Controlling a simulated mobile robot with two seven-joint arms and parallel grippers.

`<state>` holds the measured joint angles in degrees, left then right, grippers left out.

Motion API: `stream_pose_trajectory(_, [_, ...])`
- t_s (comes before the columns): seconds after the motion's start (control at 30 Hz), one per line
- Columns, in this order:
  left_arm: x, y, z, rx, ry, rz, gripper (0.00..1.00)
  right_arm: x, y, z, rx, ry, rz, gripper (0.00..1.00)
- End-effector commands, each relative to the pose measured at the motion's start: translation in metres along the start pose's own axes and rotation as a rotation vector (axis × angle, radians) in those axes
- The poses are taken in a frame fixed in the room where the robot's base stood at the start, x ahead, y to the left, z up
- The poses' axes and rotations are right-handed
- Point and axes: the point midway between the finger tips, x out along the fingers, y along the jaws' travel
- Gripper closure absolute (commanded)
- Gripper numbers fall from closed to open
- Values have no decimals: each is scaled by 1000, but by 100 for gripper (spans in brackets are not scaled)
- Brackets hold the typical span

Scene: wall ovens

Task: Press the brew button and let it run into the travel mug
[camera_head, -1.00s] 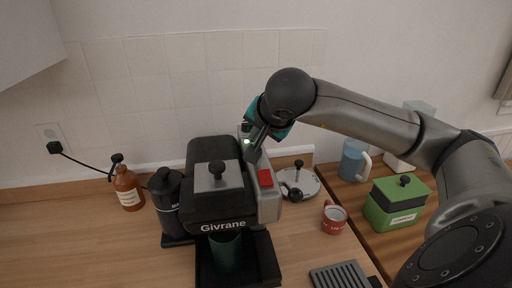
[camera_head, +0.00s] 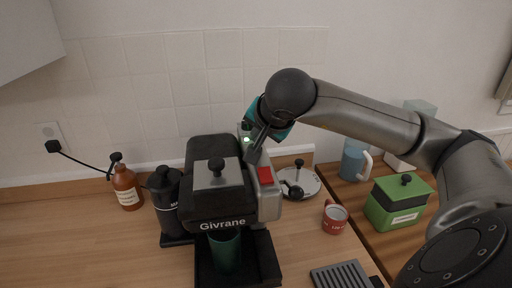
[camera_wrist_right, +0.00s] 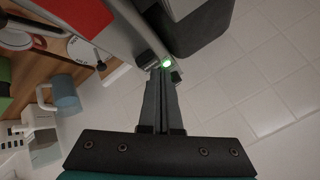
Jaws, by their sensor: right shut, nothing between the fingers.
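The black and grey coffee machine (camera_head: 217,205), marked Givrane, stands on the counter. A small green light (camera_head: 247,140) glows on the top of its grey side column, and it also shows in the right wrist view (camera_wrist_right: 166,64). A dark green travel mug (camera_head: 226,252) stands upright under the front of the machine, its top partly hidden. My right gripper (camera_head: 252,156) is shut and empty, with its fingertips at or very close to the green light; contact is hard to tell. In the right wrist view its fingers (camera_wrist_right: 164,78) point at the light. My left gripper is not in view.
A black canister (camera_head: 168,205) and a brown bottle (camera_head: 126,187) stand to the left. A red cup (camera_head: 335,217), blue mug (camera_head: 354,162) and green box (camera_head: 397,203) are to the right. Counter at front left is clear.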

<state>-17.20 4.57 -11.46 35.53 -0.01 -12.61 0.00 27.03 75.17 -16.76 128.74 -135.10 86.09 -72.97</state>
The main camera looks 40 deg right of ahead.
Motion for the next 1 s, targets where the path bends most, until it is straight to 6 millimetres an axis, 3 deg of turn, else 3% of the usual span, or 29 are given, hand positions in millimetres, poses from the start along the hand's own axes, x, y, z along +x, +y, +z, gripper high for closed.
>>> stream_pose_trajectory(1.0, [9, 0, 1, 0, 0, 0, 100, 6, 4, 4, 0, -1, 1, 100])
